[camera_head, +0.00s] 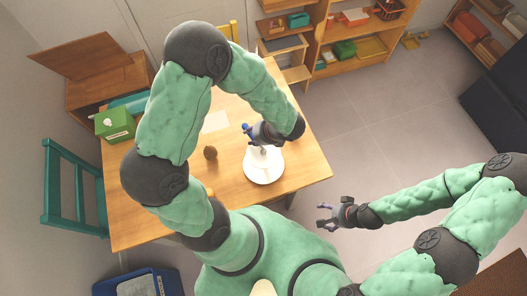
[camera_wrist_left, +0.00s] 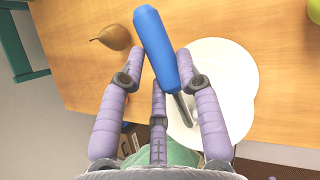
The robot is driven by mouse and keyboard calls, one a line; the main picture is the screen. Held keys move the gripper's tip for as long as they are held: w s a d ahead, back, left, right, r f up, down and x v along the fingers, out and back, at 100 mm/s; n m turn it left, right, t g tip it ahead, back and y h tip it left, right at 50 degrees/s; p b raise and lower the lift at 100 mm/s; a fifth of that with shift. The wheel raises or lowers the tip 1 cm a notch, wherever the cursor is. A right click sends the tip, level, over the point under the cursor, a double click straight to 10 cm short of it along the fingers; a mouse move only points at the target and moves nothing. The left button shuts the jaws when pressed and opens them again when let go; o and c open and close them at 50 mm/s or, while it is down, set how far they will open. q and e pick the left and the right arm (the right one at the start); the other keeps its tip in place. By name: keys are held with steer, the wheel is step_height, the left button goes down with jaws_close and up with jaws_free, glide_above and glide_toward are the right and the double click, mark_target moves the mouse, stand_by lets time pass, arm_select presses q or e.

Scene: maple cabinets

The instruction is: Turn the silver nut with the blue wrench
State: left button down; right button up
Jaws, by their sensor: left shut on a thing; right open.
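The wrench's blue handle (camera_wrist_left: 156,48) is between the fingers of my left gripper (camera_wrist_left: 160,85), which is shut on it. A short grey shaft (camera_wrist_left: 184,110) runs from the handle down over a white round base (camera_wrist_left: 226,85). In the head view the blue handle (camera_head: 247,128) shows beside my left gripper (camera_head: 254,133), above the white round base (camera_head: 264,178) on the table. A pale upright part stands on the base. I cannot make out the silver nut or the wrench's working end. My right gripper (camera_head: 328,214) is open and empty, off the table's right side.
A brown pear (camera_wrist_left: 110,38) lies on the wooden table (camera_head: 300,165), left of the base. A green box (camera_head: 115,124) stands at the table's left edge. A teal chair (camera_head: 62,190) is left of the table. Shelves (camera_head: 320,50) stand behind.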

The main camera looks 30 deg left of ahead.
arm_select(q)
steer(key=shift+w+m, duration=0.15)
steer(key=shift+m, duration=0.15)
steer(key=shift+w+d+m+t+b, duration=0.2)
steer(key=shift+w+m+t, duration=0.1)
steer(key=shift+m+t, duration=0.3)
steer(key=shift+w+d+m+t+b, duration=0.1)
steer(key=shift+w+d+m+t, duration=0.15)
steer(key=shift+m+t, duration=0.35)
steer(key=shift+w+m+h, duration=0.1)
steer(key=shift+m+h, duration=0.2)
steer(key=shift+w+d+m+t+h+b, duration=0.25)
steer(key=shift+m+t, duration=0.1)
steer(key=shift+m, duration=0.3)
steer(key=shift+w+d+m+t+h+b, duration=0.2)
steer(key=shift+m+t, duration=0.15)
steer(key=shift+m, duration=0.3)
